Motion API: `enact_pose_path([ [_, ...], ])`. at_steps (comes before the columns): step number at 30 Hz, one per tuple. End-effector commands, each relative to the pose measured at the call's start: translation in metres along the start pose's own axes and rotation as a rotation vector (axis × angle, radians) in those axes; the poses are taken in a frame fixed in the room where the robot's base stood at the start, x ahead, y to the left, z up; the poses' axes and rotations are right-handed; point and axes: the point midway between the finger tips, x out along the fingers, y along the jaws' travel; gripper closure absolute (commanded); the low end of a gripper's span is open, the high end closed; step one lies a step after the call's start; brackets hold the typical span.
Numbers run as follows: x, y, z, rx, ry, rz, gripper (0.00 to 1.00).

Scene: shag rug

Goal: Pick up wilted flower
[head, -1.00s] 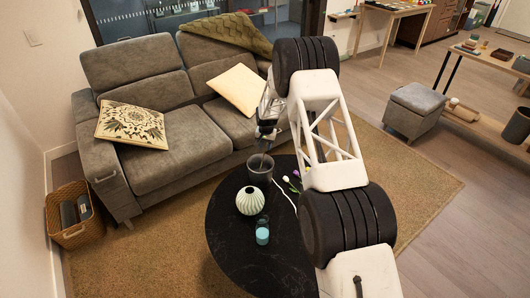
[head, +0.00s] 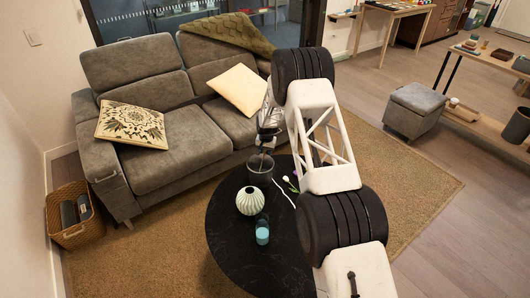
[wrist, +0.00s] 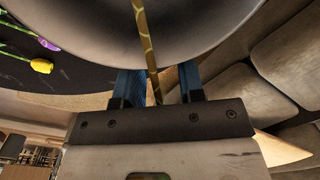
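A thin brownish-yellow stem (wrist: 147,45), likely the wilted flower, runs down across the grey pot (wrist: 90,30) and between my gripper's blue fingers (wrist: 160,85) in the wrist view. The fingers stand apart with gaps on both sides of the stem. Its bloom cannot be made out. In the head view my gripper (head: 266,143) is just above the dark grey pot (head: 260,174) on the round black table. A purple tulip (wrist: 48,44) and a yellow tulip (wrist: 42,66) lie on the table in the wrist view.
The black table (head: 240,265) also carries a ribbed pale vase (head: 250,200) and a blue glass (head: 262,234). A grey sofa (head: 185,130) stands close behind the table. The table's front area is clear.

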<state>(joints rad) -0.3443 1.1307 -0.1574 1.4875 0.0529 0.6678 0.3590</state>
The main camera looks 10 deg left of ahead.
Motion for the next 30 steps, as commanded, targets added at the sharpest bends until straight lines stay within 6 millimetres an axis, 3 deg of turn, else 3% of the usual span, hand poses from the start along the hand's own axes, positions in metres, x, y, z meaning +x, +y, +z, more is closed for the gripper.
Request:
enact_pose_path([
  [7, -0.0002, 0.0000, 0.0000, 0.000, 0.000, 0.000, 0.66],
  [14, -0.0002, 0.0000, -0.0001, 0.000, 0.000, 0.000, 1.00],
  [30, -0.0024, -0.0001, -0.0003, 0.000, 0.001, 0.000, 1.00],
])
